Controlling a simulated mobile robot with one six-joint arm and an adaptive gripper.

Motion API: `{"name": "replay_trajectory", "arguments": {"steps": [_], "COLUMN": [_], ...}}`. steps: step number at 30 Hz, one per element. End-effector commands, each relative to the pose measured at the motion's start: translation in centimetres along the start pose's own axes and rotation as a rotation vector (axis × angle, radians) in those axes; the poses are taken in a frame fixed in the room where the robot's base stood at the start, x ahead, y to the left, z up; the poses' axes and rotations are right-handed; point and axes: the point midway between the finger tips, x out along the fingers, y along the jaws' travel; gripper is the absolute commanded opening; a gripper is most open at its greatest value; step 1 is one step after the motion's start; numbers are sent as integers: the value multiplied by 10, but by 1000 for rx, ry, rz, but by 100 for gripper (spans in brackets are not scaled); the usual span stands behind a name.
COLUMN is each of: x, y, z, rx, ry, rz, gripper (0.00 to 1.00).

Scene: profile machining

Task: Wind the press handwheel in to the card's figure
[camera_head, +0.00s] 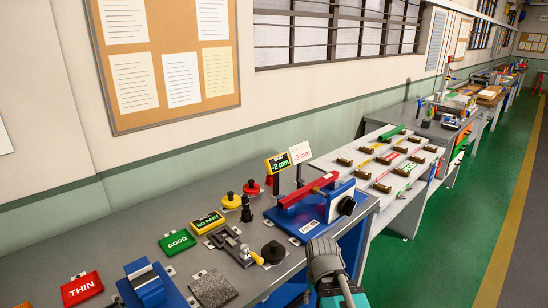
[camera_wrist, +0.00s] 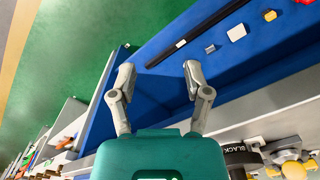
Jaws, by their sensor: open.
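The press (camera_head: 312,216), a blue base carrying a red bar, stands near the right end of the grey bench in the head view. A round dark wheel with a pale hub (camera_head: 347,206), apparently the handwheel, is on its right side. Behind it are a white card (camera_head: 300,152) with a red figure, seemingly "-3 mm", and a yellow-framed display (camera_head: 277,163) reading "-2 mm". In the wrist view my gripper (camera_wrist: 159,75) is open, fingers spread and empty, over a blue surface. In the head view my arm is in front of the bench; the fingers cannot be made out.
Signs "NO PART" (camera_head: 207,222), "GOOD" (camera_head: 177,242) and "THIN" (camera_head: 82,288) lie along the bench (camera_head: 140,230). A black knob (camera_head: 273,252) sits at the front. Right of the press is a pale table (camera_head: 395,203) with coloured strips. The green floor (camera_head: 450,240) is clear.

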Motion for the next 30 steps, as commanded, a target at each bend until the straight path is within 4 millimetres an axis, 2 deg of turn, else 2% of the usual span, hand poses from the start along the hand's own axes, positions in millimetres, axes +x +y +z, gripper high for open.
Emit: {"name": "replay_trajectory", "arguments": {"steps": [17, 18, 22, 30], "x": [0, 0, 1, 8], "y": [0, 0, 0, 2], "z": [0, 0, -2, -19], "rx": [0, 0, -2, -18], "ry": [0, 0, 2, 27], "rz": [0, -1, -8, -104], "gripper": [63, 55, 54, 54]}}
